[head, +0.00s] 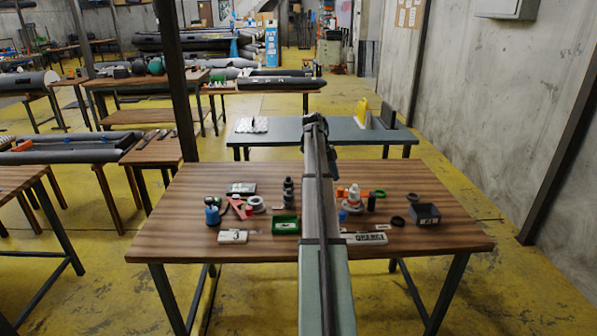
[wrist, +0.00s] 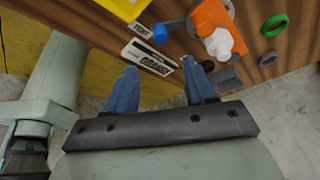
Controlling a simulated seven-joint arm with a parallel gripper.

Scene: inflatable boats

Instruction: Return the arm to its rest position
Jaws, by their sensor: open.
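My arm reaches forward over the wooden table (head: 440,235) in the head view, and its dark far end stands above the table's back edge. My gripper (wrist: 160,70) shows in the wrist view with its two blue fingers spread apart and nothing between them. Its fingertips point toward the table's edge, near a white block with dark lettering (wrist: 150,58). I cannot tell whether they touch it. I cannot make out the gripper in the head view.
The table also holds a green box (head: 286,224), a dark grey box (head: 425,213), a white labelled block (head: 233,236), a green ring (head: 377,193) and an orange object (wrist: 212,15) beside a white-capped bottle (wrist: 219,42). A blue-grey table (head: 270,140) stands behind. The table's right front corner is clear.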

